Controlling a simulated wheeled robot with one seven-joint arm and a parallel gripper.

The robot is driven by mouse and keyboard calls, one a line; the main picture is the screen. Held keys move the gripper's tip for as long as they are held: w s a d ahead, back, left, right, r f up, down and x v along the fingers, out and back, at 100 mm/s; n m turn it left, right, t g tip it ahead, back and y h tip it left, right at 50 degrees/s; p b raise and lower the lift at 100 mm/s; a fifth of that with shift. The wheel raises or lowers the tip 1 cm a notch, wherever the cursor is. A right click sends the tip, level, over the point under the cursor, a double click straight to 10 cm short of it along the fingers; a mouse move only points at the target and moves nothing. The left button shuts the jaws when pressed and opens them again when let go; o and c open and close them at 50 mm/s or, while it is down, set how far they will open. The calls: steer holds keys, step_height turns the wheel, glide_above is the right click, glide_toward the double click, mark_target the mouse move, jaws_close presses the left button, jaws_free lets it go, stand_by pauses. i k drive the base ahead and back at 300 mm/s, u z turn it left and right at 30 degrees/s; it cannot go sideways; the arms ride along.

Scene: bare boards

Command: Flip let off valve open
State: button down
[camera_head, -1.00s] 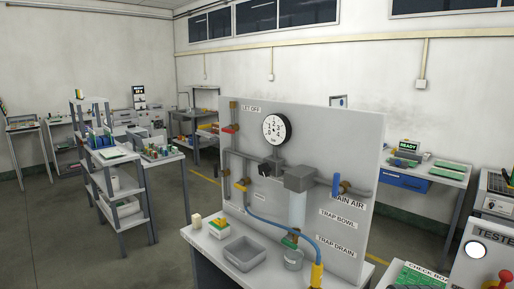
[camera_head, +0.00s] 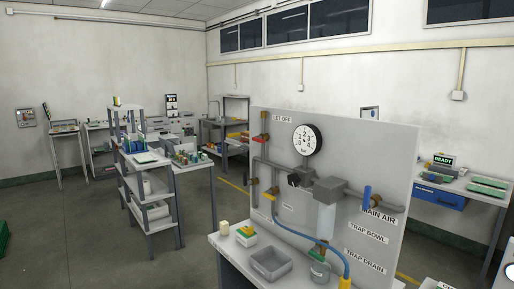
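The let off valve sits at the upper left of the grey upright board (camera_head: 375,140), under the "LET OFF" label (camera_head: 283,119). Its red handle (camera_head: 260,138) lies about level, across the upright pipe. A round white pressure gauge (camera_head: 307,140) is to its right. A blue handle (camera_head: 367,195) stands upright by the "MAIN AIR" label. A yellow handle (camera_head: 269,196) sits on the lower left pipe, with a blue hose running to a yellow fitting at lower right. My gripper is not in view.
The board stands on a bench with a grey tray (camera_head: 271,264), a small yellow-and-green box (camera_head: 246,236) and a metal cup (camera_head: 319,271). A grey shelf cart (camera_head: 148,190) stands to the left. The floor at lower left is mostly clear.

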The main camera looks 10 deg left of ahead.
mark_target(259, 139)
steer(key=k, duration=0.65)
steer(key=u, duration=0.45)
steer(key=i, duration=0.5)
steer(key=u, duration=0.95)
steer(key=i, duration=1.85)
steer(key=z, duration=1.2)
steer(key=i, duration=0.3)
steer(key=z, duration=0.3)
